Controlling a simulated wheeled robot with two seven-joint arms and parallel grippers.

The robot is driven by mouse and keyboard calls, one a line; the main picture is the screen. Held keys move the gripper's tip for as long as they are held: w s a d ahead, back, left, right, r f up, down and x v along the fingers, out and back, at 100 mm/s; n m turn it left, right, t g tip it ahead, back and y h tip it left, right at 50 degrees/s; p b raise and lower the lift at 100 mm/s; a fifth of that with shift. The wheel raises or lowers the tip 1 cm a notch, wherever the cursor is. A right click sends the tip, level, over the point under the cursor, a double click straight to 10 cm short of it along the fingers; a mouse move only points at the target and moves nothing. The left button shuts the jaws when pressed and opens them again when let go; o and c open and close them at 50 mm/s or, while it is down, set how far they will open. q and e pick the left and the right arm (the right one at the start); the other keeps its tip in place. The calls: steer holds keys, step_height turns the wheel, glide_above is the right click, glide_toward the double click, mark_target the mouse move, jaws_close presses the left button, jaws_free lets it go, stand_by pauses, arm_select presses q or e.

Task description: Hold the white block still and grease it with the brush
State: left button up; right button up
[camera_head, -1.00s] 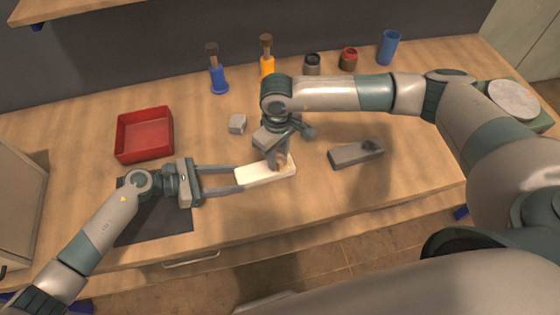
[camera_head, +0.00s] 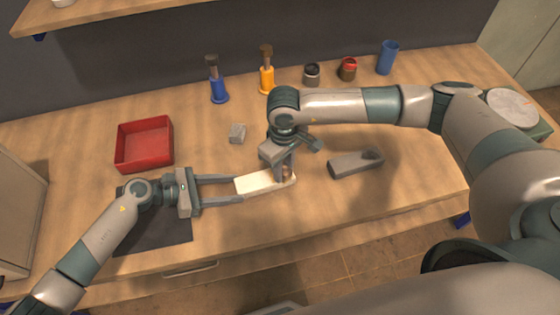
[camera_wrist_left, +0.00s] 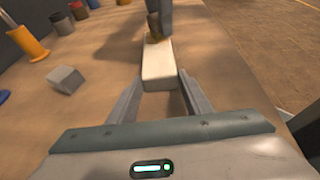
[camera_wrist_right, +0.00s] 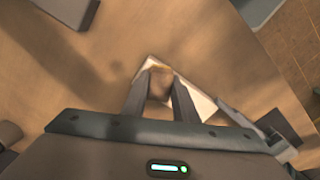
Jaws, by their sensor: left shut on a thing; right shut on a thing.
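The white block (camera_head: 255,183) lies flat on the wooden table in front of me. My left gripper (camera_head: 239,189) is shut on its left end, with one finger along each long side; the block also shows in the left wrist view (camera_wrist_left: 158,68). My right gripper (camera_head: 284,176) points down over the block's right end and is shut on the brush (camera_wrist_right: 160,82). The brush's brown part shows between the fingers, over the block's surface. Its bristles are mostly hidden, so I cannot tell how firmly they touch.
A grey holder (camera_head: 350,165) lies right of the block and a small grey cube (camera_head: 237,133) behind it. A red tray (camera_head: 145,145) stands at the left, above a dark mat (camera_head: 150,232). Blue (camera_head: 219,92) and orange (camera_head: 267,80) pots, jars and a blue cup (camera_head: 387,58) line the back.

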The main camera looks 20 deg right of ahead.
steer(key=shift+s, duration=0.85)
steer(key=shift+w, duration=2.95)
steer(key=shift+w+r, duration=0.2)
step_height(320, 180, up, 8)
steer(key=shift+f, duration=0.2)
arm_select(q)
steer(key=o, duration=1.4)
